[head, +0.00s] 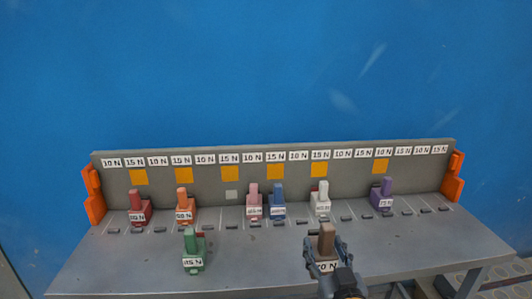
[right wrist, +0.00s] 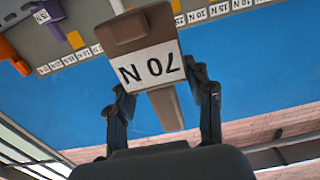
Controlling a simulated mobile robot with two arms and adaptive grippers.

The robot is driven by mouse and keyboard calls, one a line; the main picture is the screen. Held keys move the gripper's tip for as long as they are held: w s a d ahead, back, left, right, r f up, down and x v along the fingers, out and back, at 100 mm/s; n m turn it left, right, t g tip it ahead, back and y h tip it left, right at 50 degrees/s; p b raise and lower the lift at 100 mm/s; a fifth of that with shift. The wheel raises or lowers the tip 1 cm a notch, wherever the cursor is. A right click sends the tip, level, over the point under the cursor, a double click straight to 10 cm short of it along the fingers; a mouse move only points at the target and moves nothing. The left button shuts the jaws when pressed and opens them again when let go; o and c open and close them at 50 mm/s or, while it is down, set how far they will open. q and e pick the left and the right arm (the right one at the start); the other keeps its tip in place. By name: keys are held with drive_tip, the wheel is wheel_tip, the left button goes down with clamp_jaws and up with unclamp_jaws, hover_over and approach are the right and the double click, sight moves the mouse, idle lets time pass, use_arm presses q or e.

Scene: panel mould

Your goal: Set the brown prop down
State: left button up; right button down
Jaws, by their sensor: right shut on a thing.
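The brown prop (head: 326,241) is a block with an upright post and a white label. In the right wrist view the prop (right wrist: 130,28) shows upside down, and its label reads 70 N. My right gripper (head: 327,258) is shut on the prop, with dark fingers on both sides of its post. It is over the front part of the grey bench (head: 255,262), right of the middle. Whether the prop's base touches the bench is hidden by the gripper. My left gripper is not in view.
Red (head: 137,208), orange (head: 184,207), pink (head: 253,202), blue (head: 277,203), white (head: 321,200) and purple (head: 382,195) props stand along the grey back panel (head: 230,160). A green prop (head: 193,249) stands nearer the front left. The bench between green and brown is clear.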

drive_tip(key=s+d+f+p, duration=0.1)
drive_tip(key=s+f, duration=0.1)
drive_tip(key=s, duration=0.6)
drive_tip(key=s+d+f+p, duration=0.1)
drive_tip(key=s+d+f, duration=0.1)
drive_tip(key=s, duration=0.6)
drive_tip(key=shift+s+d+f+h, duration=0.25)
drive_tip(key=shift+f+h, duration=0.05)
drive_tip(key=shift+f, duration=0.4)
